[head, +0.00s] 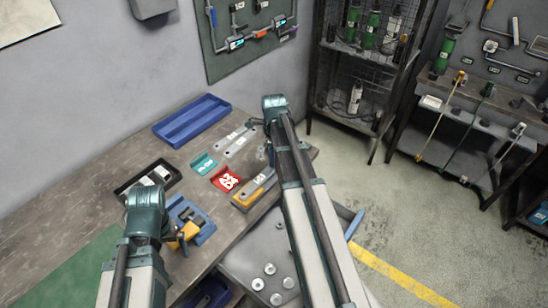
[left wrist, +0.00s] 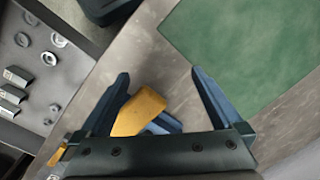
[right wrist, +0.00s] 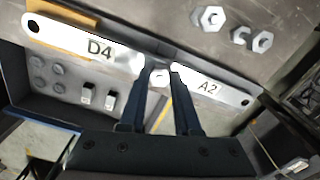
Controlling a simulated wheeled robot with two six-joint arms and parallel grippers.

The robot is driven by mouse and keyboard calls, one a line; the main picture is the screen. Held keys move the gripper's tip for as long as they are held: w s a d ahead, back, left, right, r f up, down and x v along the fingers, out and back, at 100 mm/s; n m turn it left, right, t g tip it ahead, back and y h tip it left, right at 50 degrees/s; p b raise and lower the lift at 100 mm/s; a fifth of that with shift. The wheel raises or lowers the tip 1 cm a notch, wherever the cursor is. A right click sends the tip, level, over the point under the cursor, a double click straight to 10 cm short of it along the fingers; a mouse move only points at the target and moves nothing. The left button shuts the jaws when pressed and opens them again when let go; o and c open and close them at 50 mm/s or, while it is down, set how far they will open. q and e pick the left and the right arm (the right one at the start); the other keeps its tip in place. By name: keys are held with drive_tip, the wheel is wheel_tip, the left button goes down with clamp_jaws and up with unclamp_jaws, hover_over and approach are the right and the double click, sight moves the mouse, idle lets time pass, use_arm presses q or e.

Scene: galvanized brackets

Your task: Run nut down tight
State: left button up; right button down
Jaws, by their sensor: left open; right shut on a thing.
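A hex nut (right wrist: 160,76) sits between the fingertips of my right gripper (right wrist: 160,70), which is shut on it. Two silver plates lie beside it in the right wrist view: plate D4 (right wrist: 85,46) on the left and plate A2 (right wrist: 215,88) on the right. The nut is where their inner ends come together; its thread and seating are hidden by the fingers. My left gripper (left wrist: 158,74) is open and empty above the table. A yellow piece (left wrist: 140,110) on a blue fixture (head: 204,221) is below and beside its left finger.
Several hex pieces (right wrist: 210,18) lie beyond plate A2. A lower grey tray (head: 240,268) holds several round parts.

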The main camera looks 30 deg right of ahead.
drive_tip(key=m, duration=0.3)
drive_tip(key=shift+s+a+m, duration=0.15)
drive_tip(key=shift+a+m, duration=0.05)
drive_tip(key=shift+m, duration=0.1)
drive_tip(key=c, duration=0.8)
unclamp_jaws()
drive_tip(key=shift+d, duration=0.1)
